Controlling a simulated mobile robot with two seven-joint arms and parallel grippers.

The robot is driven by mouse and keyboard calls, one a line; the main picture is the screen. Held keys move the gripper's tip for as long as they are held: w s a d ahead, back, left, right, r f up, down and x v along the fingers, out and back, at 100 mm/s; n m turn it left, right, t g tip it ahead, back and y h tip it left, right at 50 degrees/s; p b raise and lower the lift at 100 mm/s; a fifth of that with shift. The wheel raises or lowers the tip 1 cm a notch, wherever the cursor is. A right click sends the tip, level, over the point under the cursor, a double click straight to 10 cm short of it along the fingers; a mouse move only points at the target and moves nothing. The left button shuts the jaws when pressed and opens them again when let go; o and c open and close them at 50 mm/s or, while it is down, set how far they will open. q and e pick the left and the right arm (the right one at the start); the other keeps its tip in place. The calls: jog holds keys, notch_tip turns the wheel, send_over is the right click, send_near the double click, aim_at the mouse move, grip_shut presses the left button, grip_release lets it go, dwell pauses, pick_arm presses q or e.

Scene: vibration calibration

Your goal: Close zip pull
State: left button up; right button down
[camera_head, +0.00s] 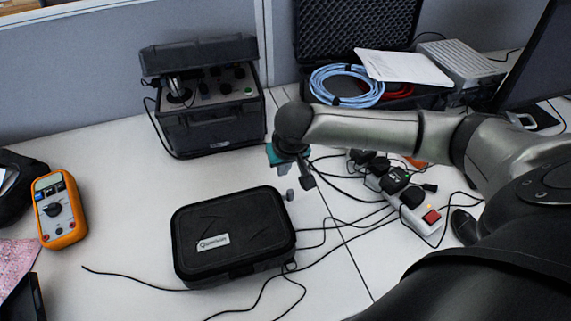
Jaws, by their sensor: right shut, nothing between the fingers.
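A black zip case (232,236) with a small white label lies closed-lidded on the white table at the lower centre. Its zip pull is too small to make out. My right gripper (307,183) hangs above the table just beyond the case's back right corner. It is shut and empty, and it looks apart from the case. A small grey cylinder (290,195) stands by the case's back right corner, just below the gripper in the picture. My left gripper is not in view.
An orange multimeter (59,209) lies at the left. A black instrument case (211,112) stands open at the back. A power strip (410,205) with several plugs lies at the right. Black cables (335,232) run beside the zip case. The table left of the case is mostly clear.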

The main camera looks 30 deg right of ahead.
aim_at(290, 193)
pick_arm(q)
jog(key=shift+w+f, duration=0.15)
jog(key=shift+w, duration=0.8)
pick_arm(e)
jog(key=s, duration=0.2)
jog(key=s+a, duration=0.1)
jog(key=shift+s+f, duration=0.15)
jog(key=shift+s, duration=0.25)
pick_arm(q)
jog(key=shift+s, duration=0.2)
pick_arm(e)
jog(key=p, duration=0.3)
jog(key=s+p, duration=0.1)
jog(key=p, duration=0.2)
jog(key=s+p, duration=0.1)
jog(key=p, duration=0.3)
jog(key=shift+s+a+r, duration=0.25)
jog(key=shift+a, duration=0.15)
pick_arm(q)
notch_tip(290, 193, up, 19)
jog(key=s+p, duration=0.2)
jog(key=p, duration=0.7)
pick_arm(e)
jog(key=s+a, duration=0.1)
jog(key=s, duration=0.7)
jog(key=shift+a+f, duration=0.3)
